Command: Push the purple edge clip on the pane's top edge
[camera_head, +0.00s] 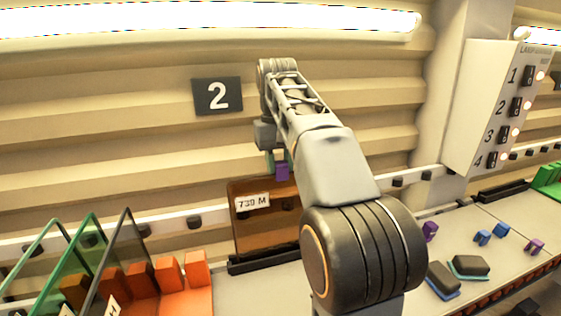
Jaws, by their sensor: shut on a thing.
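The pane (262,228) is a brown, see-through sheet with a white label reading "739 M". It stands upright in a dark base rail (265,260) against the wall. The purple edge clip (282,172) is just above the pane's top edge, toward its middle. I cannot tell whether it touches the edge. My gripper (277,160) points down above the pane and is shut on the purple clip. My arm hides part of the pane's right side.
Green and dark panes (85,255) lean at the left beside orange blocks (168,272). At the right lie another purple clip (430,231), blue clips (482,237) and dark pads (472,265). A numbered switch panel (500,105) is on the right wall.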

